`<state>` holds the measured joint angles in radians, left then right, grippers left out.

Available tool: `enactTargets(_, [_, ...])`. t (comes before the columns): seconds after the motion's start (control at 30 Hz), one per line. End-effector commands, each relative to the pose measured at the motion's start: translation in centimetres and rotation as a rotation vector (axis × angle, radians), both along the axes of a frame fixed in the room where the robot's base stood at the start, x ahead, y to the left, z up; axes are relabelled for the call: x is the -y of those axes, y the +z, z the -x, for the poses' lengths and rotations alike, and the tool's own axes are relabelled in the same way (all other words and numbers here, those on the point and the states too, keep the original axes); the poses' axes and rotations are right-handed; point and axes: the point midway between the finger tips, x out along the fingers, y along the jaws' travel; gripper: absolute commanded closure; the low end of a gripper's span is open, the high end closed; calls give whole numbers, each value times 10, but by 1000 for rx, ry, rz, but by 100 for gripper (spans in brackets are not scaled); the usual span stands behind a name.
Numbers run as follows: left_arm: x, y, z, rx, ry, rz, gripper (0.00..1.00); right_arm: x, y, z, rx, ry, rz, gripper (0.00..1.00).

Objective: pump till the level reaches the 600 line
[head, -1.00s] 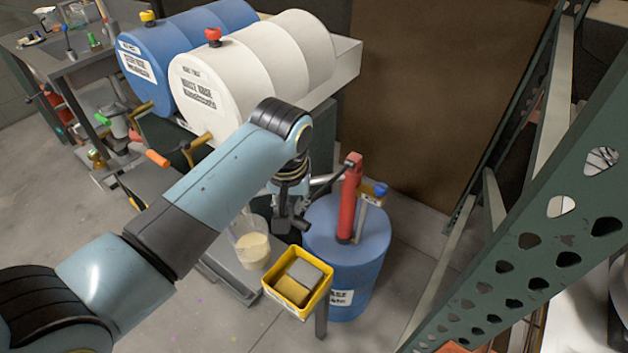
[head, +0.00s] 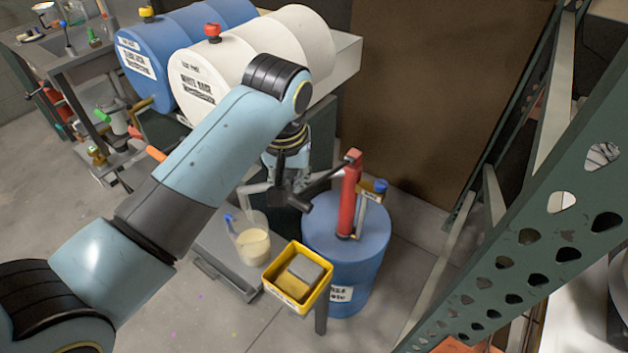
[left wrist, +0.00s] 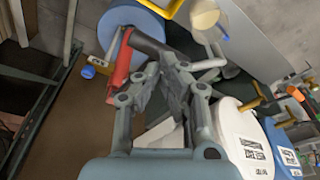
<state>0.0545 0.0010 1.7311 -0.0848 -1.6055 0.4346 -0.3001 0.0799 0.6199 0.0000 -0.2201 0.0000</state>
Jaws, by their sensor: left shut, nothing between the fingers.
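A red hand pump (head: 347,200) stands upright on a blue drum (head: 345,245); its dark handle (head: 325,179) reaches left toward my gripper. A clear jug (head: 250,243) holds cream liquid in its lower part, below a pale spout pipe (head: 255,188). Its level marks are too small to read. My left gripper (head: 290,199) is shut and empty, close to the handle's end. In the left wrist view the shut fingers (left wrist: 172,68) are by the dark handle (left wrist: 146,42), with the red pump (left wrist: 120,62) beside them; contact is unclear. My right gripper is out of view.
A yellow bin (head: 297,278) with a grey block stands right of the jug, against the drum. White (head: 245,70) and blue (head: 150,75) barrels lie behind my arm. A green perforated rack post (head: 540,230) stands at right.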

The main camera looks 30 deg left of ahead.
Motion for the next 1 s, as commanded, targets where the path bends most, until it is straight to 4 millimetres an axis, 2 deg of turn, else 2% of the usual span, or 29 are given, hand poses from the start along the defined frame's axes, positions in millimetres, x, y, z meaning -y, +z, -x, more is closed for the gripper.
enactTargets(1.0, [0, -68, 0, 0, 0, 0, 100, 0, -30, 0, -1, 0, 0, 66])
